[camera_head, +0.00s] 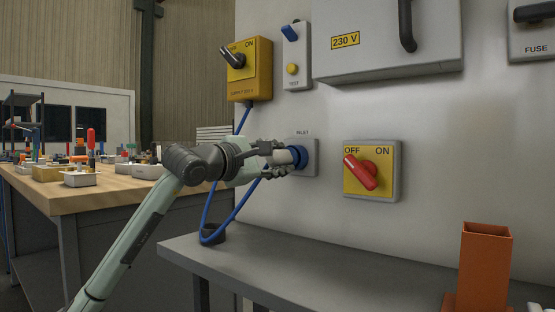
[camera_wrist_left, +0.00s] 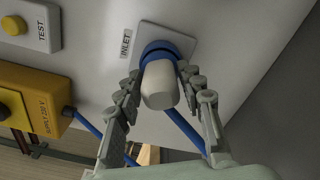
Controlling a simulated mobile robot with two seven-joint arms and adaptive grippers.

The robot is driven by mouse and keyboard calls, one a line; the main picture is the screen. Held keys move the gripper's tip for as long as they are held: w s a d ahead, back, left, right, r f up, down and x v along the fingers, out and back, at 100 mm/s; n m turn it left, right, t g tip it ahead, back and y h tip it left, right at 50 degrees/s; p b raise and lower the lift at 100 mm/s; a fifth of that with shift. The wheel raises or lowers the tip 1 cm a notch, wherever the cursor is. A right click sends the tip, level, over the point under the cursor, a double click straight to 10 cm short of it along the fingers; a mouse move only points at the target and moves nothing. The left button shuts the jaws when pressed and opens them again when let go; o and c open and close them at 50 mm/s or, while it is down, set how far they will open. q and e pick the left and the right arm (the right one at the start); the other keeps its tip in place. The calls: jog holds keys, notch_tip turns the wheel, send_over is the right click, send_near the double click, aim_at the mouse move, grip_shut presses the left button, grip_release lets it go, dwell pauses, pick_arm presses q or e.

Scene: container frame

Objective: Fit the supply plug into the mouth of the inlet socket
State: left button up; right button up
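The supply plug (camera_wrist_left: 160,86) has a pale body and sits against the inlet socket. The inlet socket (camera_head: 309,158) has a blue round mouth on a grey plate on the wall panel; it also shows in the wrist view (camera_wrist_left: 182,44). The plug's front end is hidden at the blue ring, so its depth in the mouth cannot be seen. My left gripper (camera_head: 283,158) has its fingers closed in on two sides of the plug, with the tips near the blue ring in the wrist view (camera_wrist_left: 161,78). My right gripper is not in view.
A blue cable (camera_head: 236,212) loops down from the yellow supply box (camera_head: 249,70), past a dark ring on the grey shelf (camera_head: 290,262). A red rotary switch (camera_head: 361,172) is right of the socket. An orange hollow post (camera_head: 484,268) stands at the shelf's right.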

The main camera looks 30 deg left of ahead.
pick_arm(q)
jog(key=shift+o, duration=1.2)
jog(key=shift+s+f, duration=0.1)
jog(key=s, duration=1.2)
jog(key=shift+a, duration=0.45)
jog(key=s+b, duration=0.1)
jog(key=s, duration=0.1)
jog(key=s+b, duration=0.3)
jog(key=s, duration=0.1)
jog(key=shift+a, duration=0.25)
